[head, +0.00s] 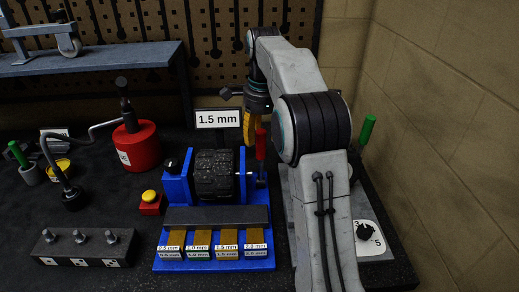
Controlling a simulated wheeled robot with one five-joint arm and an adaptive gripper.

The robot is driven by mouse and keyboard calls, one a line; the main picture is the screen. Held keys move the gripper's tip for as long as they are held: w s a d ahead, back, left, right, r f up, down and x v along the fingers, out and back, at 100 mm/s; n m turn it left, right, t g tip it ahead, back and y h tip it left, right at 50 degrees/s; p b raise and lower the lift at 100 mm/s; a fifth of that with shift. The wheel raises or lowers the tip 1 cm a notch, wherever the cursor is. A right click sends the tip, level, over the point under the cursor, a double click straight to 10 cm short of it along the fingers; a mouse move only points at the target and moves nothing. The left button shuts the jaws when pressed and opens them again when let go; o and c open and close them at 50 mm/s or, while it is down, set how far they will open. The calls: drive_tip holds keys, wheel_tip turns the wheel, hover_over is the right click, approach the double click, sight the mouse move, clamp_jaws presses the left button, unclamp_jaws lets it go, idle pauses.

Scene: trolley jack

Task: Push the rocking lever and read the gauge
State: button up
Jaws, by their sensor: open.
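A lever with a red grip (260,144) stands upright at the right side of a blue fixture (170,188) that holds a black ribbed wheel (214,174). My gripper (252,130) points down just above and behind this red grip, with yellow fingers. It is open and appears to hold nothing; whether it touches the grip cannot be told. A white sign (218,118) reads 1.5 mm. Brass strips (198,240) at the fixture's front carry labels from 0.5 to 2.0 mm. A numbered dial (365,232) with a black knob is at the right, partly hidden by my arm.
A green-handled lever (367,129) stands right of my arm, near the wall. A red can (136,146), a yellow button (149,196), a bent crank (62,180) and a bolt block (84,247) stand left. A raised shelf (100,58) is behind.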

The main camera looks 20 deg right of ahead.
sight(261, 149)
drive_tip(key=shift+w+f+b, duration=0.15)
drive_tip(key=shift+f+b, duration=0.05)
drive_tip(key=shift+f, duration=1.15)
drive_tip(key=shift+w+f+b, duration=0.1)
drive_tip(key=shift+f+b, duration=0.1)
drive_tip(key=shift+f, duration=1.15)
clamp_jaws()
